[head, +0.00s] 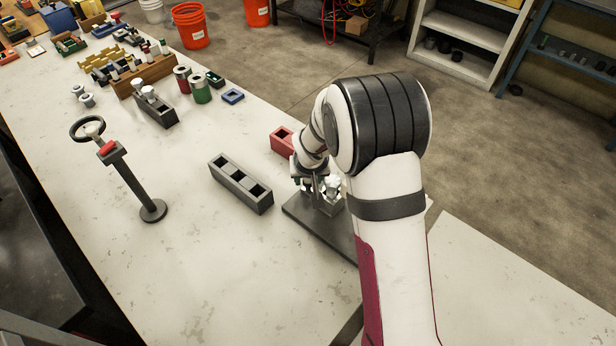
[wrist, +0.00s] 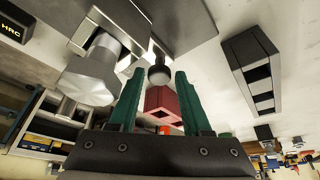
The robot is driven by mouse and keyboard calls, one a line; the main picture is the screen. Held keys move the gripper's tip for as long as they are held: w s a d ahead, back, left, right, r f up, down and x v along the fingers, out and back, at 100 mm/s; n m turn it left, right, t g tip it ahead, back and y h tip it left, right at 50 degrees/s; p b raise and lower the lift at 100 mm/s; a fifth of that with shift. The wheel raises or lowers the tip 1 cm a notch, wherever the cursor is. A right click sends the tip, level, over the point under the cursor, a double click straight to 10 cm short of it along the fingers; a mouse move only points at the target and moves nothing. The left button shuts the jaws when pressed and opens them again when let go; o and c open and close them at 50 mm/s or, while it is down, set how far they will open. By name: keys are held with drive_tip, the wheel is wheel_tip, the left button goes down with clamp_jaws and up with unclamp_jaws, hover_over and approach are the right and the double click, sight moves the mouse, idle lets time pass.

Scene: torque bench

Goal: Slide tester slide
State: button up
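The tester stands on a dark base plate (head: 318,232) near the table's right edge, partly hidden by my arm. In the wrist view a metal slide or rail block (wrist: 150,20) shows at the top, with a silver hexagonal part (wrist: 90,78) to the left. A small dark round knob (wrist: 159,74) sits below the rail. My gripper (head: 312,188) is down at the tester. In the wrist view its green fingers (wrist: 159,76) are apart, with the knob showing in the gap between the tips. I see no contact with the knob, but its depth between the tips is unclear.
A red open block (head: 281,140) stands behind the gripper. A dark block with several square pockets (head: 241,183) lies left of the tester. A post with a ring handle (head: 130,180) stands farther left. Cans, racks and parts fill the far table. The front left tabletop is clear.

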drive_tip(key=v, duration=1.6)
drive_tip(key=shift+o, duration=1.2)
drive_tip(key=shift+w+m, duration=0.2)
drive_tip(key=shift+m, duration=0.1)
drive_tip(key=shift+o, duration=0.3)
drive_tip(key=w+m+g, duration=0.1)
drive_tip(key=w+m, duration=0.1)
drive_tip(key=m, duration=0.2)
drive_tip(key=w+m+g, duration=0.1)
drive_tip(key=m, duration=0.3)
drive_tip(key=w+m+g, duration=0.1)
drive_tip(key=w+m, duration=0.1)
drive_tip(key=m, duration=0.2)
drive_tip(key=shift+w+d+r+m, duration=0.25)
drive_tip(key=shift+w+r+m, duration=0.05)
drive_tip(key=m+g, duration=0.1)
drive_tip(key=m, duration=0.4)
approach(310, 183)
drive_tip(key=f, duration=0.5)
drive_tip(key=w+f, duration=0.1)
drive_tip(key=f, duration=0.2)
drive_tip(key=shift+w+a+f, duration=0.1)
drive_tip(key=shift+a+f, duration=0.05)
drive_tip(key=shift+f, duration=0.1)
